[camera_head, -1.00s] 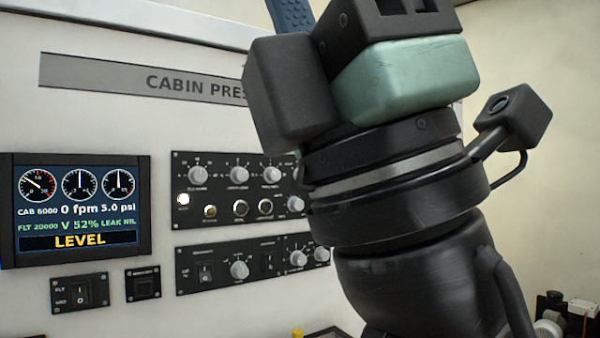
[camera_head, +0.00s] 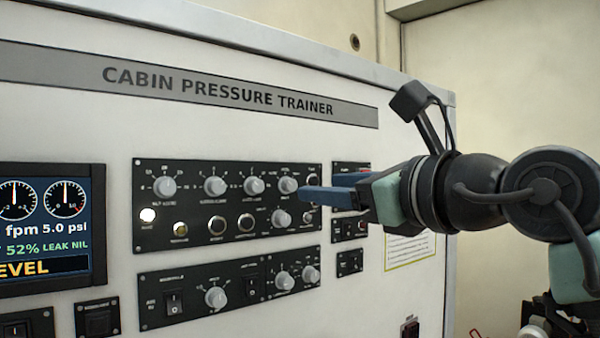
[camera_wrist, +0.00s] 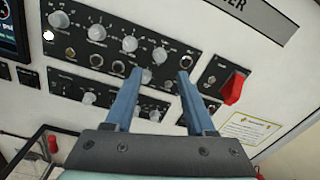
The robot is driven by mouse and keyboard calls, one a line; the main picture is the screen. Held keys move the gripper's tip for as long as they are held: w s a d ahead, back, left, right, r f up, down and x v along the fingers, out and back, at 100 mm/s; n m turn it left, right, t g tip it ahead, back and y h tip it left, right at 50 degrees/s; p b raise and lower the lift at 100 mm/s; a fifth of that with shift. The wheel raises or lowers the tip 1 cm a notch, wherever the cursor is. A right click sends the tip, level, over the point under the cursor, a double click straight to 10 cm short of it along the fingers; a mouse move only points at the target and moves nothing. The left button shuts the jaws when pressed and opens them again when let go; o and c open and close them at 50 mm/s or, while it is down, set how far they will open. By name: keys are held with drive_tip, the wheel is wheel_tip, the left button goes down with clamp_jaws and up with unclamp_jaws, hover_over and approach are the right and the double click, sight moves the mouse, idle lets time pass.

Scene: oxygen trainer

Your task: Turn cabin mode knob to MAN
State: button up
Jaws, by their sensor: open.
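The upper black control panel (camera_head: 230,240) carries several grey knobs. Its labels are too small to read, so I cannot tell which is the cabin mode knob. My gripper (camera_head: 303,195) has its blue fingers pointing left, in front of the panel's right end. The fingertips lie near the rightmost upper-row knob (camera_head: 288,185) and just above right of the lower-right knob (camera_head: 281,218). In the wrist view my gripper (camera_wrist: 161,73) is open and empty, with the lower-right knob (camera_wrist: 146,76) showing by the left finger. I cannot tell whether a finger touches anything.
A lower black panel (camera_head: 190,310) has a large grey knob (camera_head: 215,297) and rocker switches. The display (camera_head: 50,230) reads LEVEL in part. A red guarded switch (camera_wrist: 233,87) sits right of the fingers. Free space lies in front of the wall.

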sight(292, 185)
drive_tip(key=p+x, duration=0.2)
drive_tip(key=x, duration=0.4)
drive_tip(key=shift+a+r, duration=0.15)
drive_tip(key=shift+w+a+p, duration=0.3)
drive_tip(key=shift+w+p, duration=0.1)
drive_tip(key=shift+w, duration=0.15)
clamp_jaws()
